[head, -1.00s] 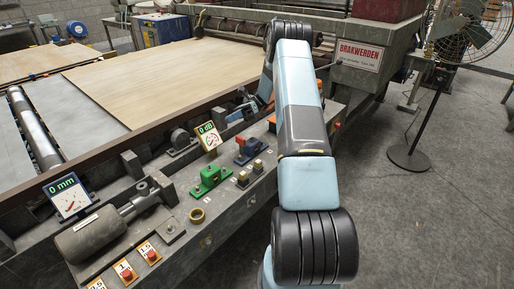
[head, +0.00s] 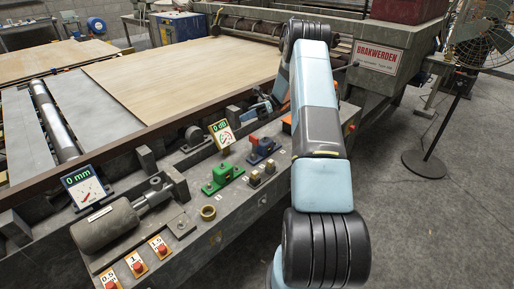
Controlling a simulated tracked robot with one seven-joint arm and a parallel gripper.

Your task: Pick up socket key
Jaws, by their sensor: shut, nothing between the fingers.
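I cannot pick out the socket key in the head view; no part of the picture shows it clearly. My arm rises from the bottom, right of the machine's control ledge (head: 208,238), bends at a dark ribbed joint at the top and goes down behind itself toward the ledge's far end. A small bluish fixture (head: 250,114) sits on the ledge just left of the arm.
The ledge carries a grey cylinder (head: 104,228), a brass ring (head: 208,212), a green block (head: 221,178), a red-and-blue fixture (head: 261,149) and dial signs. Veneer sheets (head: 185,80) lie behind. A standing fan (head: 478,45) is at right; the floor before it is clear.

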